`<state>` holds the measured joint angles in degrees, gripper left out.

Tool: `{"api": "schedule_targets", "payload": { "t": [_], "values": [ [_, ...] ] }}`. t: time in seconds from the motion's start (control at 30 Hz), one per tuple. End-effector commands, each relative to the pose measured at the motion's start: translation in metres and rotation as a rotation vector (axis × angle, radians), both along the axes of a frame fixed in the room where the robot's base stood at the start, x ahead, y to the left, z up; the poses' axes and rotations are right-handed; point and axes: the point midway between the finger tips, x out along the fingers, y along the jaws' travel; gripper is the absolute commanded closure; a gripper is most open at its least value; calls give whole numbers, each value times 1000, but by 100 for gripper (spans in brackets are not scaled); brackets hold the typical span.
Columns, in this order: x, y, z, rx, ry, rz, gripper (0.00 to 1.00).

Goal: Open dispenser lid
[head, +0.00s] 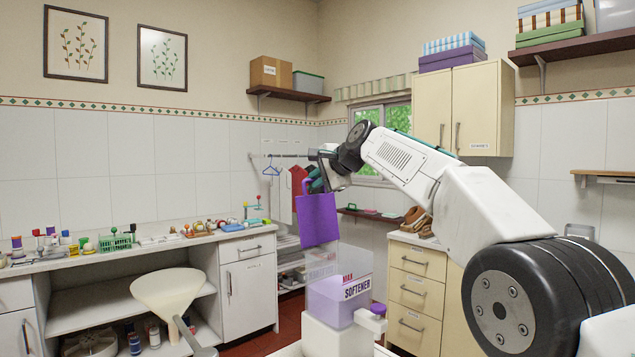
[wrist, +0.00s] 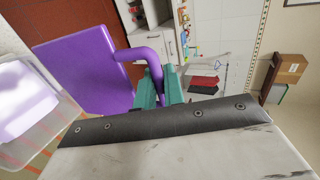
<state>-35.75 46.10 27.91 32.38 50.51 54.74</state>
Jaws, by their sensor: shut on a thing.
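The dispenser (head: 330,303) is a clear tub with a purple tint, labelled SOFTENER, standing low in the middle of the head view. Its purple lid (head: 319,220) stands steeply upright above it; I cannot tell whether the lid's lower edge is still joined to the tub. My gripper (head: 315,181) is at the lid's upper part. In the wrist view, my teal fingers (wrist: 158,92) are shut on the lid's curved purple handle (wrist: 147,58). The flat lid (wrist: 88,66) spreads to the left, with the clear tub (wrist: 30,97) beyond it.
A cream funnel (head: 167,292) stands at front left. A long counter (head: 140,250) with bottles and small items runs along the left wall. Drawers (head: 416,290) stand right of the dispenser. A rail with hangers (head: 271,168) and a red cloth are behind my gripper.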

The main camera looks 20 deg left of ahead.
Motion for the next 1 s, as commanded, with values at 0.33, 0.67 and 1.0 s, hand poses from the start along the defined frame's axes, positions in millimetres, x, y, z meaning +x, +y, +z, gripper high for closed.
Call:
{"api": "schedule_targets", "payload": {
  "t": [0.33, 0.67, 1.0],
  "values": [
    [-1, 2, 1, 1, 0, 2, 100],
    [-1, 1, 0, 1, 0, 1, 74],
    [-11, -18, 12, 1, 0, 1, 74]
  ]
}}
